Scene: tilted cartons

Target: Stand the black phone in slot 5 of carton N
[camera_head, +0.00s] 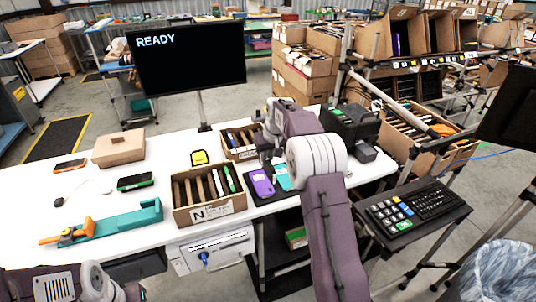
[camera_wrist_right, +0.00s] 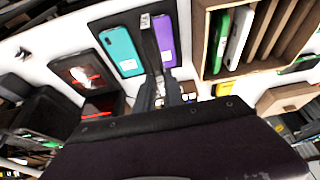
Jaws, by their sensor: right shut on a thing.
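Carton N (camera_head: 211,213) is a brown slotted box on the white table, marked N on its front. A green phone (camera_head: 230,178) and a white one stand at its right end; its left slots look empty. In the right wrist view carton N (camera_wrist_right: 257,68) is at the upper right. My right gripper (camera_head: 267,168) is shut on a thin dark thing (camera_wrist_right: 149,42), seen edge-on, which looks like the black phone. It is above the dark mat with the purple phone (camera_head: 261,184) and teal phone (camera_head: 283,176), right of carton N.
A second slotted carton (camera_head: 241,139) stands behind carton N, with a yellow item (camera_head: 199,157) nearby. Phones with green (camera_head: 136,182) and orange (camera_head: 70,165) edges lie to the left. A teal fixture (camera_head: 122,224) is at the front left. A black machine (camera_head: 350,124) stands at right.

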